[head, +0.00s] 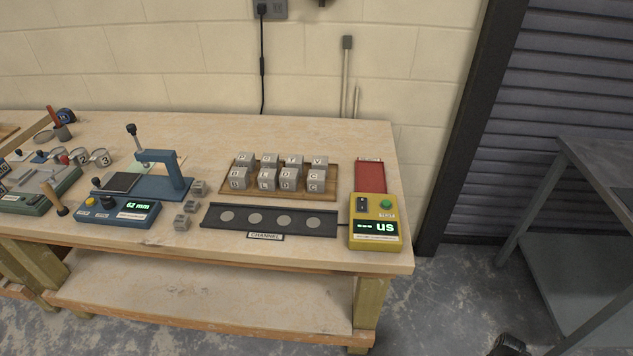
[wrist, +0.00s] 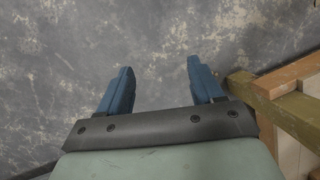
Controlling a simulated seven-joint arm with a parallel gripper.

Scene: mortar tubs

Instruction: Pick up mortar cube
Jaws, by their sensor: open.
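Several grey mortar cubes with letters stand in two rows on a wooden tray (head: 322,193) on the bench in the head view. One front-row cube (head: 316,181) is marked C. A few smaller grey cubes (head: 182,222) lie loose between the blue device and the black channel. I cannot tell which cube the task means. My gripper (wrist: 158,82) shows in the wrist view with its two blue fingers apart and nothing between them. It is over the grey floor beside a wooden bench part, away from the cubes.
A black channel strip (head: 270,219) with round discs lies in front of the tray. A yellow meter (head: 374,220) and a red booklet (head: 370,176) are at its right. A blue press-like device (head: 150,186) stands left. A grey metal table (head: 600,165) is far right.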

